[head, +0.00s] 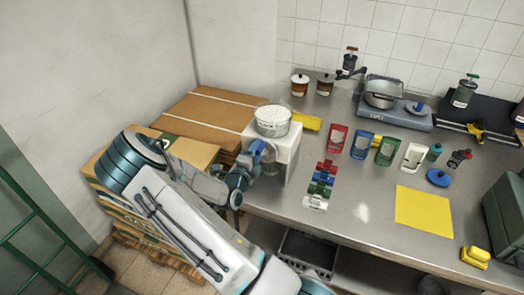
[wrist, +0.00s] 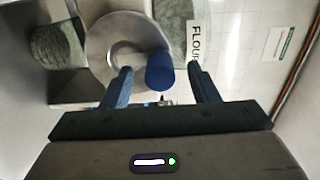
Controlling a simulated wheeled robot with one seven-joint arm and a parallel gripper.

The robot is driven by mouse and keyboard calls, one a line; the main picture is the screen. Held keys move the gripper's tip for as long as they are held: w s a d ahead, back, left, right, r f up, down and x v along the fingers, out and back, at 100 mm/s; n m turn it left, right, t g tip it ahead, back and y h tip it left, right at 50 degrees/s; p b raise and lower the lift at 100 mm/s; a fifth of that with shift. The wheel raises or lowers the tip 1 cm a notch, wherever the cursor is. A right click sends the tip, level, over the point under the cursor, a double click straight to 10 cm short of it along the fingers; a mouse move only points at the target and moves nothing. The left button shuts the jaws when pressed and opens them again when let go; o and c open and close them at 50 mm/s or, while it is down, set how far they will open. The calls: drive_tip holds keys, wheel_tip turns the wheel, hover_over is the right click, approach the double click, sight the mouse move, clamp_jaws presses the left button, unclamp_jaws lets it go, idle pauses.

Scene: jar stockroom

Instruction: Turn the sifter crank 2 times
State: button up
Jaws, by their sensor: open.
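The sifter (head: 291,152) is a white housing at the table's left edge, with a clear bowl of white powder (head: 272,120) on top. In the wrist view a pale round crank disc (wrist: 103,32) and its blue knob (wrist: 160,73) face me, near a FLOUR label (wrist: 194,42). My gripper (wrist: 160,68) is open, with one finger on each side of the knob. Gaps show beside the knob, so it is not clamped. In the head view my gripper (head: 256,152) is at the sifter's near left side and partly hides the crank.
Cardboard boxes (head: 205,118) stand left of the sifter. Several coloured packets, such as a red one (head: 337,138), stand on the steel table right of it. A yellow sheet (head: 424,210) lies farther right. A scale (head: 395,115) and jars are at the back.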

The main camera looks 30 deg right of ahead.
drive_tip(key=v, duration=0.7)
idle(0.6)
